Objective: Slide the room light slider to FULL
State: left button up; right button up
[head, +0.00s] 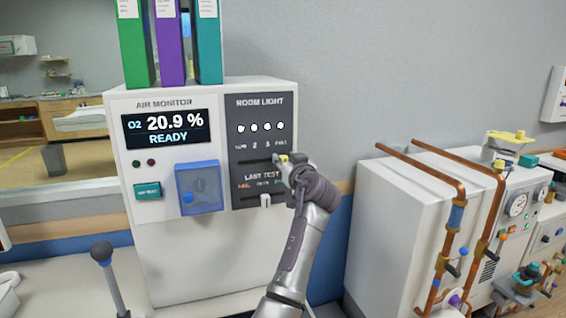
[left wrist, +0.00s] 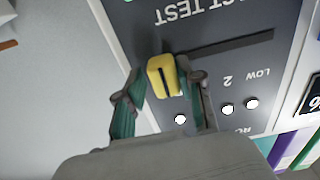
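The room light panel (head: 262,125) is a dark plate on the white air monitor cabinet, with a row of several lit white lamps above labels running from LOW to FULL. Its yellow slider knob (head: 284,158) is at the right, FULL end of the slot. My left gripper (head: 288,165) is at the knob and partly covers it. In the left wrist view, the slider knob (left wrist: 163,75) sits between the two fingers, which are closed in on its sides. The bare slot (left wrist: 235,43) runs away toward LOW. My right gripper is not in view.
Below is the last test slider (head: 265,200), with a white knob. A blue guarded box (head: 199,187) and a teal button (head: 147,190) are to the left. Binders (head: 170,40) stand on top. Copper pipes (head: 430,170) on a white unit stand at right.

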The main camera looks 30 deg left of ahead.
pick_arm(q)
jog(key=shift+o, duration=0.6)
jog(key=shift+d, duration=0.1)
jog(key=shift+s, duration=0.2)
jog(key=v, duration=1.1)
jog(key=shift+d, duration=0.35)
jog(key=shift+s, duration=0.1)
